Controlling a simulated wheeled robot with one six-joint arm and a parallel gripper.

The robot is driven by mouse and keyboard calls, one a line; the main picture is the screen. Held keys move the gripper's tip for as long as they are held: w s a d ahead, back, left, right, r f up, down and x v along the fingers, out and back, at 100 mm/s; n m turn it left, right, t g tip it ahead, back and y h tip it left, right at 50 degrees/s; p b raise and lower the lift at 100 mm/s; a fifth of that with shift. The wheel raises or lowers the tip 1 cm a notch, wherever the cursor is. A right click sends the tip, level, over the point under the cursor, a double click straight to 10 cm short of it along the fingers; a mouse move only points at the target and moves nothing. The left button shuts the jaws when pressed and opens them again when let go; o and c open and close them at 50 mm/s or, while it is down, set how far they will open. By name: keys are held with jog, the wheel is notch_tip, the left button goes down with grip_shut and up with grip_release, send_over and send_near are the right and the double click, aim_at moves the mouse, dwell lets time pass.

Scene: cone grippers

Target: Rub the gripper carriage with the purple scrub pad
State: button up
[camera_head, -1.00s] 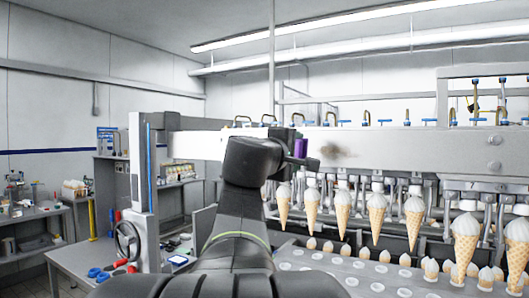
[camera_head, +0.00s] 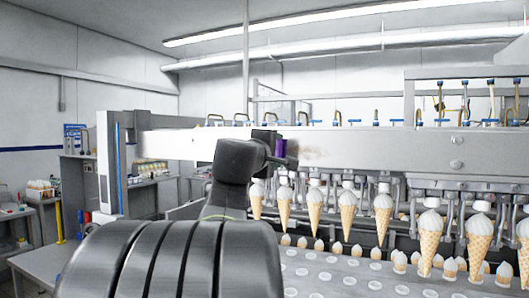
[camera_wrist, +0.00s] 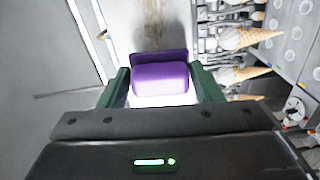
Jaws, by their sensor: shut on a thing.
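The purple scrub pad (camera_wrist: 160,80) is between the two green fingers of my gripper (camera_wrist: 163,88) in the wrist view. My gripper is shut on it. In the head view the pad (camera_head: 280,149) shows as a small purple block at the end of my gripper (camera_head: 277,155), in front of the long grey gripper carriage (camera_head: 370,146). A brown smudge (camera_head: 313,155) is on the carriage face just right of the pad. The smudge also shows beyond the pad in the wrist view (camera_wrist: 172,35). I cannot tell whether the pad touches the carriage.
Several ice cream cones (camera_head: 348,211) hang in a row below the carriage, close to my gripper. A tray with round holes (camera_head: 335,272) and more cones lies beneath. A grey post (camera_head: 112,170) stands at the left, with shelves behind it.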

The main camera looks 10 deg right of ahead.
jog(key=shift+x, duration=0.9)
dwell(0.3)
